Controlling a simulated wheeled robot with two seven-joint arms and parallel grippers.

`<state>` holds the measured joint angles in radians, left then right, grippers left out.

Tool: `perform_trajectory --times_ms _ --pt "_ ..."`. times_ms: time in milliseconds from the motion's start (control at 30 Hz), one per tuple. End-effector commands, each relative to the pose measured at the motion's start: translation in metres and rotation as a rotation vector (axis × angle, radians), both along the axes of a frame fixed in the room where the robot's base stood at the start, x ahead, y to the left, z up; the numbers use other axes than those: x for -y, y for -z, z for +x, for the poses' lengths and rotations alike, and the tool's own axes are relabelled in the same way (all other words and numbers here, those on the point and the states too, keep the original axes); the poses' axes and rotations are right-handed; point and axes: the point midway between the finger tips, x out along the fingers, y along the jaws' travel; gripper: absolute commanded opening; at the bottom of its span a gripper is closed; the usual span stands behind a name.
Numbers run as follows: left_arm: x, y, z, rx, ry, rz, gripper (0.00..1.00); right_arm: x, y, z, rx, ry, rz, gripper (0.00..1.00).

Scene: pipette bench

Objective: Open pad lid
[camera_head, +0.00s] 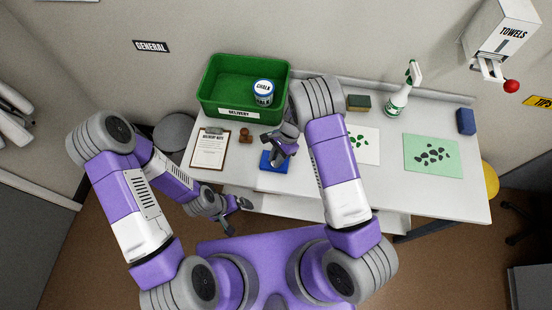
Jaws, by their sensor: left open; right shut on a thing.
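A small blue pad (267,164) lies on the white table, left of centre. My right gripper (279,152) reaches down over it and is shut on its lid. The gripper and wrist cover much of the pad, so how far the lid is raised cannot be told. My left gripper (238,214) is open and empty, low in front of the table's front edge and to the left of the pad.
A green delivery bin (215,85) holding a chalk tub (263,92) stands behind the pad. A clipboard (210,149) and wooden stamp (245,135) lie left. A sponge (359,103), spray bottle (398,100), green sheet (432,153) and blue block (466,121) are right.

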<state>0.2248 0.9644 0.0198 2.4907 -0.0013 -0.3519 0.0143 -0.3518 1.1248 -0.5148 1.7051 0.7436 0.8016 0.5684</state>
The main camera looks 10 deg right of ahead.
Motion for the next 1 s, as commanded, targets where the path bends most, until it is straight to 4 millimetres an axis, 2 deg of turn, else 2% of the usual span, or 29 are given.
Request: perform_trajectory --times_ms 233,600,800,1000 --pt "0.0 0.008 0.0 0.0 0.0 0.0 1.0 0.004 -0.006 0.012 -0.162 0.001 0.055 0.0" --pt "0.0 0.047 0.0 0.0 0.0 0.0 1.0 0.009 -0.012 0.027 -0.398 0.001 0.132 0.0" --pt "0.0 0.06 0.0 0.0 0.0 0.0 1.0 0.011 -0.015 0.031 -0.472 0.0 0.155 0.0" --pt "0.0 0.064 0.0 0.0 0.0 0.0 1.0 0.011 -0.018 0.033 -0.504 0.0 0.164 0.0"
